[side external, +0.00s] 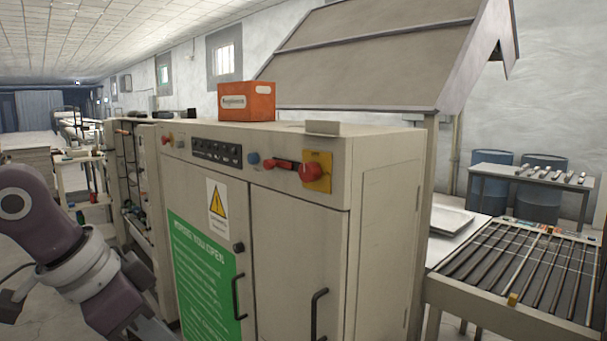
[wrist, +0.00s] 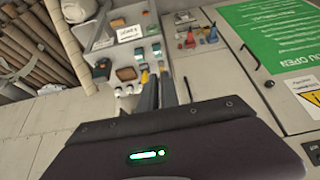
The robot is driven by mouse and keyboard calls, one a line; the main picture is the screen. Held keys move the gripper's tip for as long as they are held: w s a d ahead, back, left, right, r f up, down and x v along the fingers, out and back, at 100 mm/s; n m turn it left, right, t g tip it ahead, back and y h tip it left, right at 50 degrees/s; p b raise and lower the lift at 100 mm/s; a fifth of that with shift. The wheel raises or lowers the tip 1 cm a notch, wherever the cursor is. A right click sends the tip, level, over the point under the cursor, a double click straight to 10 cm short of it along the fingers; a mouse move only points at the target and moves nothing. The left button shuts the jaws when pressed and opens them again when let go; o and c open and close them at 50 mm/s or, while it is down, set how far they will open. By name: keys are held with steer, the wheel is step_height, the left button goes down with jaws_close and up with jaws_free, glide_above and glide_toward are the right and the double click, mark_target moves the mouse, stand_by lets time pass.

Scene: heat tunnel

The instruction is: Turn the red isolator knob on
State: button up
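The red isolator knob (side external: 311,172) sits on a yellow plate (side external: 325,158) at the upper right of the cabinet front in the side external view. Its on or off position is too small to read. It cannot be made out in the wrist view. My gripper (wrist: 158,92) shows in the wrist view as a dark body with two narrow dark fingers close together. Whether they are open or shut is unclear, and nothing is seen held. In the side external view my arm is at the lower left, well away from the knob; the fingertips cannot be made out there.
The beige cabinet (side external: 384,220) has black door handles (side external: 319,314) and a green sign (side external: 205,270). A red handle (side external: 283,165), a blue button (side external: 253,158) and a black switch row (side external: 216,152) line its top band. An orange box (side external: 246,101) stands on top.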

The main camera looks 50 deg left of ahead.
steer(key=o, duration=1.1)
steer(key=w+a+r+n+t+y, duration=0.1)
steer(key=w+a+r, duration=0.1)
steer(key=w, duration=0.3)
steer(key=w+a+r+n+t+y, duration=0.1)
steer(key=w+a+r+t, duration=0.1)
steer(key=w+a, duration=0.2)
steer(key=w+a+r+n+t+y, duration=0.1)
steer(key=w+a+r+t, duration=0.1)
steer(key=w, duration=0.5)
steer(key=shift+w+a+r+n, duration=0.25)
steer(key=shift+a+n, duration=0.05)
steer(key=shift+a, duration=0.3)
steer(key=shift+c, duration=0.2)
steer(key=t+h, duration=0.3)
steer(key=t, duration=0.4)
glide_toward(305, 176)
steer(key=w, duration=0.9)
steer(key=shift+w+f, duration=0.1)
steer(key=shift+w, duration=0.2)
steer(key=shift+m, duration=0.4)
jaws_close()
